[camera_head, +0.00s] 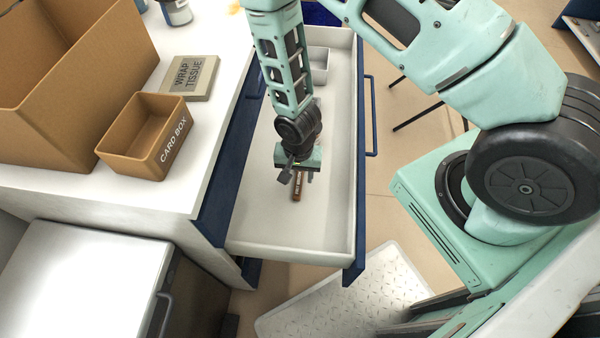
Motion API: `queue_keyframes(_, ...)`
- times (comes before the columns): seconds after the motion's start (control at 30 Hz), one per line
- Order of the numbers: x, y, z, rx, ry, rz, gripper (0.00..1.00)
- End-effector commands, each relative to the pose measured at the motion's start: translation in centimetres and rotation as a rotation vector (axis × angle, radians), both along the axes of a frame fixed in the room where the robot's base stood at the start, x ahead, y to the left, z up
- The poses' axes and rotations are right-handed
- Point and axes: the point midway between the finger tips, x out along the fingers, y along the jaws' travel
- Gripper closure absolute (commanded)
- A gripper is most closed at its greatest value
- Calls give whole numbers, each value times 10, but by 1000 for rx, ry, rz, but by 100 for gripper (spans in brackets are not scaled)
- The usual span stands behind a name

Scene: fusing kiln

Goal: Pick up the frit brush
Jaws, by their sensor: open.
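The frit brush (297,190) shows as a short brown handle with small light lettering. It lies in the open white drawer (290,236), near the middle of its floor. My gripper (296,176) hangs pointing down into the drawer, directly over the brush. Its dark fingers are open, one on either side of the handle. The far part of the brush is hidden behind my gripper. I cannot tell whether the fingers touch the handle.
A small white bin (318,62) sits at the drawer's far end. The drawer floor nearer me is clear. On the counter at left are a card box (128,162), wrap tissue (190,88) and a large cardboard box (60,120). A blue handle (371,120) runs along the drawer's right front.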

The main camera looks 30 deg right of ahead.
Motion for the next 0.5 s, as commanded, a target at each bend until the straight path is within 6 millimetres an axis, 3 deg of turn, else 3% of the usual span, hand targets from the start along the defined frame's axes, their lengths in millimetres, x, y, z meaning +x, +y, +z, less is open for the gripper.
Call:
queue_keyframes(0.03, -2, 0, -11, -1, 2, 3, 55)
queue_keyframes(0.2, -1, 1, -26, 0, 0, 1, 55)
queue_keyframes(0.47, 0, 1, -28, 1, -1, 1, 55)
queue_keyframes(0.5, 0, 1, -28, 1, -1, 1, 66)
